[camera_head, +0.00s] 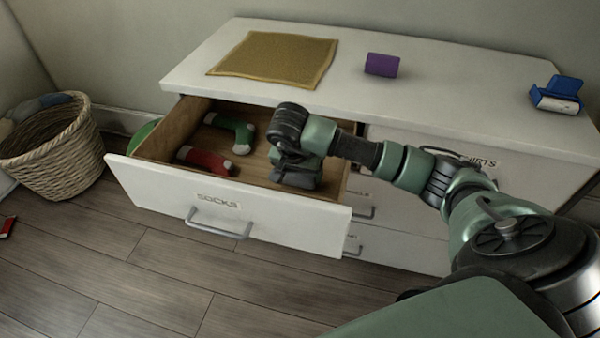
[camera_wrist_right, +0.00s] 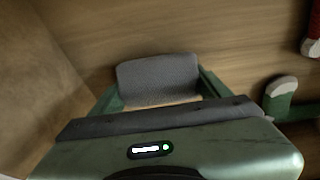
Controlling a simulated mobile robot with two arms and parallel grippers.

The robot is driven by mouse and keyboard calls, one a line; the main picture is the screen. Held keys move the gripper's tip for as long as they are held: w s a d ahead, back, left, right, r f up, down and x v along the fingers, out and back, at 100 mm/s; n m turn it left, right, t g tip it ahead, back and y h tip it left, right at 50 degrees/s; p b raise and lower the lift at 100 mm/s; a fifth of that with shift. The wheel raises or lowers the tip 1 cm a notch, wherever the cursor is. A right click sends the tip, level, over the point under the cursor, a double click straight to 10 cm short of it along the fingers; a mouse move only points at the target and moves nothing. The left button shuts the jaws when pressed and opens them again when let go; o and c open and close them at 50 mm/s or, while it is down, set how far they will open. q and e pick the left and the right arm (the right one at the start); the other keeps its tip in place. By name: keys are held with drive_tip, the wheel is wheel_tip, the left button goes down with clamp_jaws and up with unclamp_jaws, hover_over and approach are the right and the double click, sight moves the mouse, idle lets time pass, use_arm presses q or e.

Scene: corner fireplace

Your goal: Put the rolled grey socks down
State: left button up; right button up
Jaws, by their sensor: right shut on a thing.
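The rolled grey socks (camera_wrist_right: 158,78) show in the right wrist view between the fingers of my right gripper (camera_wrist_right: 155,92), which is shut on them. They are over the wooden drawer bottom; I cannot tell whether they touch it. In the head view my right gripper (camera_head: 293,178) reaches down into the right part of the open drawer labelled SOCKS (camera_head: 215,205), and it hides the grey socks there. My left gripper is not in view.
A green sock (camera_head: 232,132) and a red sock (camera_head: 207,161) lie in the drawer's left part. The dresser top (camera_head: 345,95) holds a mustard cloth (camera_head: 273,54), a purple block (camera_head: 382,65) and a blue item (camera_head: 557,94). A wicker basket (camera_head: 55,155) stands at left.

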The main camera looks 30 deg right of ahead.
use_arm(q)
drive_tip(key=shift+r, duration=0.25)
use_arm(e)
drive_tip(key=shift+f, duration=0.1)
drive_tip(key=o, duration=1.3)
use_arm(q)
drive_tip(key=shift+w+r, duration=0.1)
use_arm(e)
drive_tip(key=shift+o, duration=0.2)
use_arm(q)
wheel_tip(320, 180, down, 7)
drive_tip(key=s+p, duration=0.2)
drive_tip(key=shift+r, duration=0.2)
use_arm(e)
drive_tip(key=v, duration=1.2)
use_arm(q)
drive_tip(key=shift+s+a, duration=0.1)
